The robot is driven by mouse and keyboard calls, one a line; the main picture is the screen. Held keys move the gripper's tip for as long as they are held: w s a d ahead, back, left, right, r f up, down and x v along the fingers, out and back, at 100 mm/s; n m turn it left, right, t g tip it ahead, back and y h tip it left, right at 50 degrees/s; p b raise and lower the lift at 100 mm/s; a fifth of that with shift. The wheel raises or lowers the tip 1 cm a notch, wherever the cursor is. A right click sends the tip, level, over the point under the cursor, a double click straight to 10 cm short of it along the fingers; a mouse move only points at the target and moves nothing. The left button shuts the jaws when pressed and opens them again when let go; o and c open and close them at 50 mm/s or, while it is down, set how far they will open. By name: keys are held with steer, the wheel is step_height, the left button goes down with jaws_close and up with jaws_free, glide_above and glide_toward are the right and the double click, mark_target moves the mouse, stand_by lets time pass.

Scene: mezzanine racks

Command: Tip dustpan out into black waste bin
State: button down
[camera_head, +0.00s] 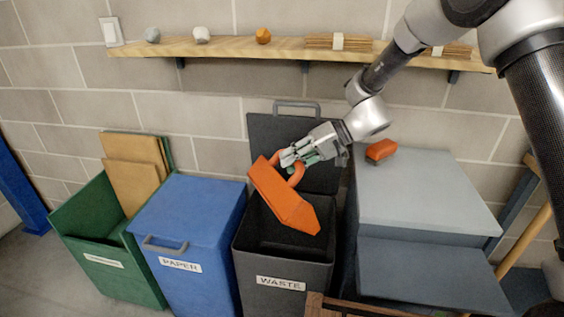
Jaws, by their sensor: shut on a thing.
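The orange dustpan (281,196) is held tilted above the black waste bin (285,266). My gripper (294,158) is shut on the dustpan's looped handle, at its upper end. The pan's pointed end hangs down to the right, over the bin's opening. The bin's lid (279,136) stands open against the wall, behind the gripper. The bin's front bears a WASTE label. The inside looks dark, and I cannot see anything falling or lying in it.
A blue PAPER bin (200,210) with a closed lid stands left. Further left is an open green bin (70,222) with cardboard. A grey bench (420,190) with an orange object (381,149) stands right. A wooden shelf (230,47) crosses the wall.

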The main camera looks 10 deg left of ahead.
steer(key=w+d+f+m+g+y, duration=0.1)
steer(key=w+d+f+g+y, duration=0.1)
steer(key=w+d+y, duration=0.2)
steer(key=shift+d+f+m+g+y, duration=0.15)
steer(key=shift+d+m+g+y, duration=0.15)
steer(key=shift+m+y, duration=0.15)
stand_by(0.7)
steer(key=shift+a+r+n+t+h, duration=0.1)
steer(key=shift+r+n+t+h, duration=0.65)
steer(key=shift+t+h, duration=0.85)
steer(key=shift+d+r+n+t+h, duration=0.1)
steer(key=shift+r+n+t+h, duration=0.65)
steer(key=shift+h, duration=1.5)
steer(key=shift+a+r+n+t+h, duration=0.1)
steer(key=shift+r+n+t+h, duration=0.35)
steer(key=shift+r+t+h, duration=0.95)
steer(key=shift+f+h, duration=0.4)
steer(key=shift+h, duration=0.1)
